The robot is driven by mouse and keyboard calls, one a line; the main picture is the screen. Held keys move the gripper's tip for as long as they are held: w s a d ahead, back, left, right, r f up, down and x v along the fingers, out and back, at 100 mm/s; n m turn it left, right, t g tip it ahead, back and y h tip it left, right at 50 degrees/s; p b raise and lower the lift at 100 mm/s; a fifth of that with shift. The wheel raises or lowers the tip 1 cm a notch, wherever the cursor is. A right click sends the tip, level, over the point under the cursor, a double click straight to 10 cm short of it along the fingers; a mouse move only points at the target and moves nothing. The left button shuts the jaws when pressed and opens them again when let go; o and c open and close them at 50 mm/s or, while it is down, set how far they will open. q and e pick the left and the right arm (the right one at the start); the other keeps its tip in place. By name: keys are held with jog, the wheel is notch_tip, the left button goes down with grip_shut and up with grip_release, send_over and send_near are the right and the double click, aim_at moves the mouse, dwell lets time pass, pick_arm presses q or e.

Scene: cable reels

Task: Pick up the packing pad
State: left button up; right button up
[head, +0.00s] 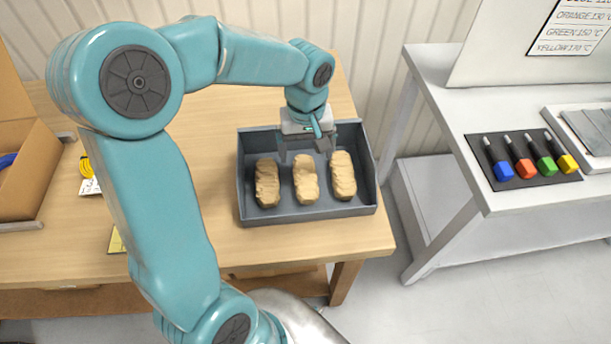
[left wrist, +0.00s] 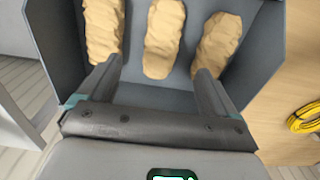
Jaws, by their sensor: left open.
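Three tan, crumpled packing pads lie side by side in a grey open bin (head: 310,212) on the wooden table: a left pad (head: 267,184), a middle pad (head: 305,180) and a right pad (head: 342,176). My left gripper (head: 307,153) is open and empty over the back part of the bin, at the far end of the middle pad. In the left wrist view the middle pad (left wrist: 163,38) lies ahead, between the lines of the two open fingers (left wrist: 158,70). Whether a finger touches any pad cannot be told. My right gripper is not in view.
A cardboard box (head: 28,165) and a yellow cable coil (head: 85,167) are at the left, the coil partly behind my arm. A white bench (head: 500,190) at the right carries several coloured-tipped tools on a dark mat (head: 545,178). The bin walls surround the pads.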

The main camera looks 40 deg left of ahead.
aim_at(305, 173)
pick_arm(q)
jog(key=f, duration=0.9)
jog(key=shift+s+p, duration=0.2)
jog(key=shift+p, duration=0.1)
jog(key=shift+r, duration=0.1)
jog(key=c, duration=1)
